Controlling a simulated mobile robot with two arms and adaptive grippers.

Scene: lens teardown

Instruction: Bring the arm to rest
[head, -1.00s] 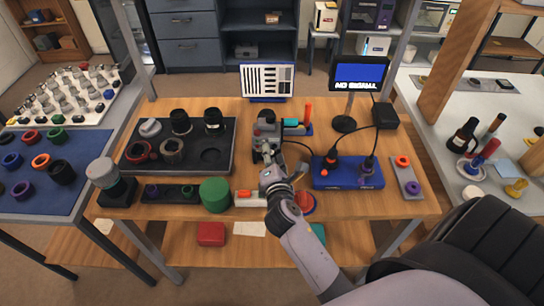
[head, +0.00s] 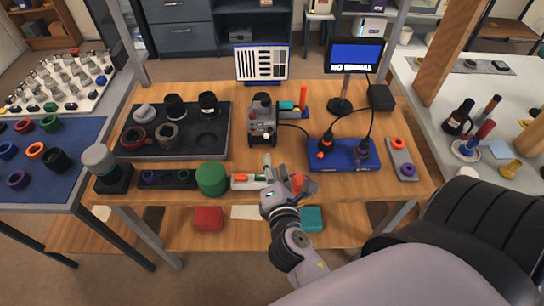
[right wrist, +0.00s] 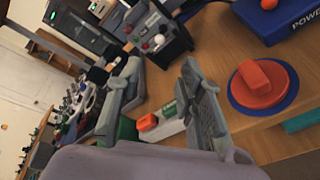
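My right gripper (head: 274,170) is over the front edge of the wooden table in the head view. Its arm comes up from the lower right. In the right wrist view its two fingers (right wrist: 160,78) stand apart with nothing held between them. A grey bench device (head: 262,122) stands behind the gripper, apart from it; it also shows at the top of the right wrist view (right wrist: 158,35). A white block with an orange part (head: 243,181) lies just left of the gripper. My left gripper is not in view.
An orange part on a blue disc (right wrist: 263,85) lies close right of the fingers. A green cylinder (head: 212,179), a blue power box (head: 343,156) and a dark tray with lens parts (head: 216,150) are on the table. A monitor (head: 355,55) stands behind.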

